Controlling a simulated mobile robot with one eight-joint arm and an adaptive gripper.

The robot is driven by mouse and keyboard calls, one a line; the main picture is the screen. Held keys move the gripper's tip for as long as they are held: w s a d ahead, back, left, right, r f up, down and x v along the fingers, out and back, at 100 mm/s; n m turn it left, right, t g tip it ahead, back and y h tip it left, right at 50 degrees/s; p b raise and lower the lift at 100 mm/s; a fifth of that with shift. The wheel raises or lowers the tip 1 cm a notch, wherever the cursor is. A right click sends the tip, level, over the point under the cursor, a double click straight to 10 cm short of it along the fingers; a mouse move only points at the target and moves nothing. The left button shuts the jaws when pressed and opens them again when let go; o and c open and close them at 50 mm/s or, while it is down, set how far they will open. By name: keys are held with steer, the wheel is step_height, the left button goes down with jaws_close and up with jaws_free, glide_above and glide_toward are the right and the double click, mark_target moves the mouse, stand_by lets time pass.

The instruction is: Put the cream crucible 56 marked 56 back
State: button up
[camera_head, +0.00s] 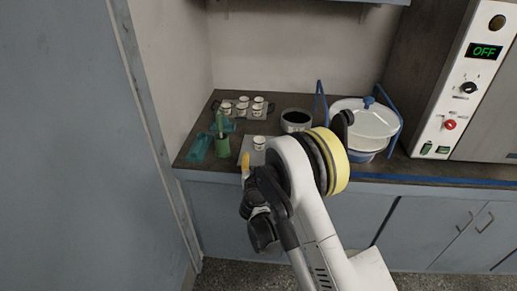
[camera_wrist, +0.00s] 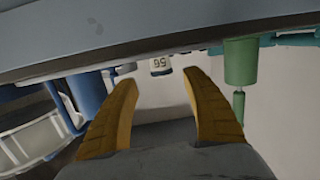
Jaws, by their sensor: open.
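The small cream crucible marked 56 (camera_wrist: 160,66) shows upside down in the wrist view, ahead of the gap between my fingertips and apart from them. In the head view a white crucible (camera_head: 259,142) stands alone on a small light plate (camera_head: 246,151) near the counter's front edge; its mark is too small to read there. My gripper (camera_wrist: 160,88) is open and empty, with yellow fingers. In the head view one yellow finger (camera_head: 245,165) shows just in front of the plate, and my arm hides the rest.
Several crucibles stand on a rack (camera_head: 270,108) at the back left. A green holder (camera_head: 222,146) and green tray (camera_head: 200,148) are left of the plate. A dark pot (camera_head: 296,127) and lidded bowl (camera_head: 365,122) in a blue frame stand right.

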steer(key=shift+s, duration=0.5)
steer(key=shift+m+g+h, duration=0.3)
steer(key=shift+g+h, duration=0.1)
steer(key=shift+h, duration=0.1)
steer(key=d+r, duration=0.2)
steer(key=r, duration=0.1)
steer(key=d+r, duration=0.2)
steer(key=shift+w+d+r, duration=0.1)
steer(key=shift+w, duration=0.15)
steer(key=s+d+r+m+g+h, duration=0.1)
steer(key=s+d+r+g, duration=0.1)
steer(key=s+d+r, duration=0.45)
steer(key=s+d+r+g+h, duration=0.15)
steer(key=s+d+r, duration=0.25)
steer(key=d+r, duration=0.4)
steer(key=s+d+f+g+y, duration=0.1)
steer(key=s+d+g, duration=0.1)
steer(key=s, duration=1.2)
steer(key=s+d+f+n+g+y, duration=0.1)
steer(key=s+d+g+y, duration=0.1)
steer(key=s, duration=1.2)
steer(key=shift+s+d+g, duration=0.4)
steer(key=shift+d+g, duration=0.15)
steer(key=shift+d, duration=0.5)
